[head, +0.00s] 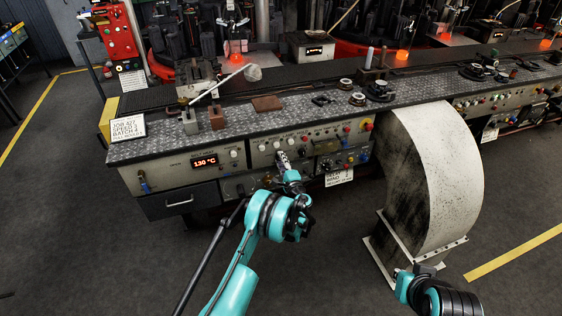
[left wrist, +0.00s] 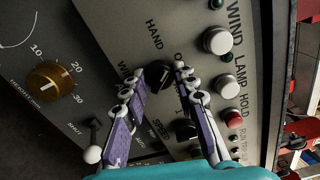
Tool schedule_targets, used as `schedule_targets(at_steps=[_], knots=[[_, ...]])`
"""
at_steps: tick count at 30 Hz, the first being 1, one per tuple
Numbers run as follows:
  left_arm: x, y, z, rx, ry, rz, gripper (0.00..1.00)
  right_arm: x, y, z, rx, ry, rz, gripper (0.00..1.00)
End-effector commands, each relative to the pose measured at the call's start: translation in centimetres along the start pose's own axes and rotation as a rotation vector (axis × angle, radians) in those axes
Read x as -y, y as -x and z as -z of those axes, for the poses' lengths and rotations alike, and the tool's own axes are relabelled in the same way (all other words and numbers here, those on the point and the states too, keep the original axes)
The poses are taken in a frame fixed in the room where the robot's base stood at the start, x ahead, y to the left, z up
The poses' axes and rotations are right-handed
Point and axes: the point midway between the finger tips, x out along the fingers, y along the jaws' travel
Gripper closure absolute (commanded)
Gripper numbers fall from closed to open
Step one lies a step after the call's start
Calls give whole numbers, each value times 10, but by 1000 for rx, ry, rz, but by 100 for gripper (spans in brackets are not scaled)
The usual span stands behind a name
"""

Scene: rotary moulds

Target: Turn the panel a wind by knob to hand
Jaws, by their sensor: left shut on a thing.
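The wind selector knob (left wrist: 159,76) is small and black, on the grey panel (head: 308,142), with the word HAND printed near it. In the left wrist view the lettering runs sideways. My left gripper (head: 284,163) is at the panel front, and in the left wrist view its two purple-padded fingers (left wrist: 160,80) are closed about the knob, one on each side. The knob's pointer is too dark to read. My right gripper (head: 425,270) is low at the right, far from the panel, and its fingers cannot be made out.
A black speed knob (left wrist: 185,130), white buttons (left wrist: 217,40), a red button (left wrist: 233,119) and a brass dial (left wrist: 50,82) are close by. A lever with a white ball (left wrist: 92,155) sticks out. A large curved metal chute (head: 440,180) stands to the right.

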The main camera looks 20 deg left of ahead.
Motion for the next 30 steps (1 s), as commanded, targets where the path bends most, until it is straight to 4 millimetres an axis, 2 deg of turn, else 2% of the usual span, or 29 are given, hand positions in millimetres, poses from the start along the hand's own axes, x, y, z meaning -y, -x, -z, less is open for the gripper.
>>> schedule_targets(at_steps=[9, 23, 24, 25, 26, 30], knots=[[0, 0, 0, 0, 86, 0, 100, 0, 0, 0, 0, 0, 0, 100], [0, 0, 0, 0, 96, -1, 100, 0, 0, 0, 0, 0, 0, 100], [0, 0, 0, 0, 96, -1, 61, 0, 0, 0, 0, 0, 0, 100], [0, 0, 0, 0, 96, -1, 53, 0, 0, 0, 0, 0, 0, 100], [0, 0, 0, 0, 95, -1, 51, 0, 0, 0, 0, 0, 0, 100], [0, 0, 0, 0, 95, 0, 51, 0, 0, 0, 0, 0, 0, 100]])
